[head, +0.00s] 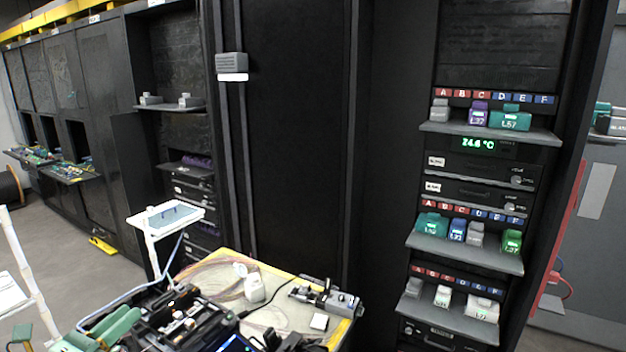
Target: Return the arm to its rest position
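No held object can be made out there. I cannot make out my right gripper. The black device (180,312), which looks like a splicer, has a small lit screen (236,343) at the lower edge.
The bench (215,278) carries a white container (254,288) and a grey tool (325,298). A raised white tray (166,217) stands behind the device. The right rack has shelves (490,134) with coloured labelled modules. Dark cabinets line the back; floor (60,235) shows at left.

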